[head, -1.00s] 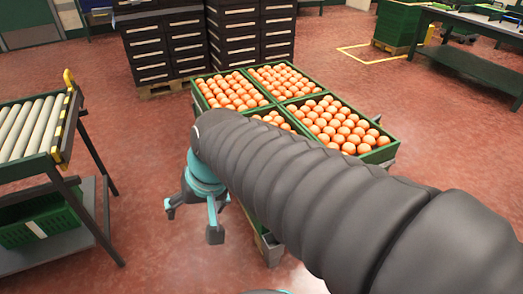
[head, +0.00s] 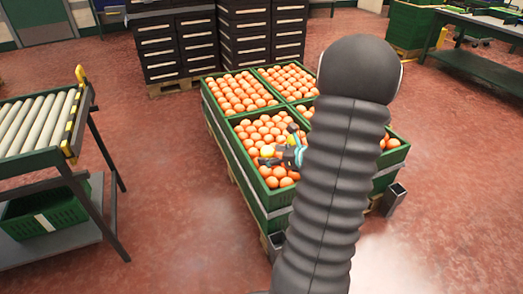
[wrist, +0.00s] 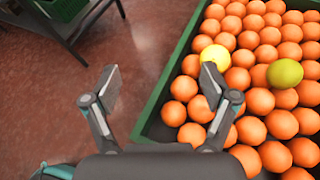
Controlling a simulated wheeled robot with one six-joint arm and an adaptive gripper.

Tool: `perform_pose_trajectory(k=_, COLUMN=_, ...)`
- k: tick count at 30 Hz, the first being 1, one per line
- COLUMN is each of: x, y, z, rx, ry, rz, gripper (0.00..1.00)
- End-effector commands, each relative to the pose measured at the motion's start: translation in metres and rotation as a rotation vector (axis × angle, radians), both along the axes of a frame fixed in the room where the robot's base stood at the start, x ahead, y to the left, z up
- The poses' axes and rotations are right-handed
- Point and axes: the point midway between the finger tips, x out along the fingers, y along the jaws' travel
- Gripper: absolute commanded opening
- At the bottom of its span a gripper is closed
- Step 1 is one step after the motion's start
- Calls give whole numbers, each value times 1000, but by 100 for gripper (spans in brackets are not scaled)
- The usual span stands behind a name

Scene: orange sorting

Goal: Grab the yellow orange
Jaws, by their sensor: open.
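A bright pale-yellow orange (wrist: 215,57) lies among orange ones in the near-left green crate (wrist: 160,97). In the wrist view it is just beyond my right fingertip, which overlaps its lower left edge. It also shows in the head view (head: 267,151). A greener yellow fruit (wrist: 285,73) lies farther right in the same crate. My gripper (wrist: 160,78) is open and empty. Its left finger shows against the floor outside the crate and its right finger against the oranges. In the head view my gripper (head: 281,150) is over the near-left crate, partly hidden by my arm.
Other crates of oranges (head: 240,92) adjoin at the back and right; my arm hides part of the right one. A roller conveyor (head: 40,122) stands at left with a green bin (head: 45,212) under it. Dark drawer cabinets (head: 175,45) stand behind. Red floor is clear between conveyor and crates.

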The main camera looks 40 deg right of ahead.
Motion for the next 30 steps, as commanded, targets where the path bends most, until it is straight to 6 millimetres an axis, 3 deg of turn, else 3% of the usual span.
perform_pose_trajectory(k=1, x=-6, y=-22, z=-13, rx=54, ry=-1, rz=-82, gripper=85)
perform_pose_trajectory(k=3, x=-13, y=-45, z=-26, rx=112, ry=-6, rz=-173, gripper=85)
perform_pose_trajectory(k=9, x=-22, y=-77, z=-44, rx=191, ry=-17, rz=-301, gripper=85)
perform_pose_trajectory(k=22, x=40, y=-77, z=-70, rx=195, ry=-18, rz=-306, gripper=85)
perform_pose_trajectory(k=30, x=56, y=-77, z=-76, rx=194, ry=-18, rz=-309, gripper=85)
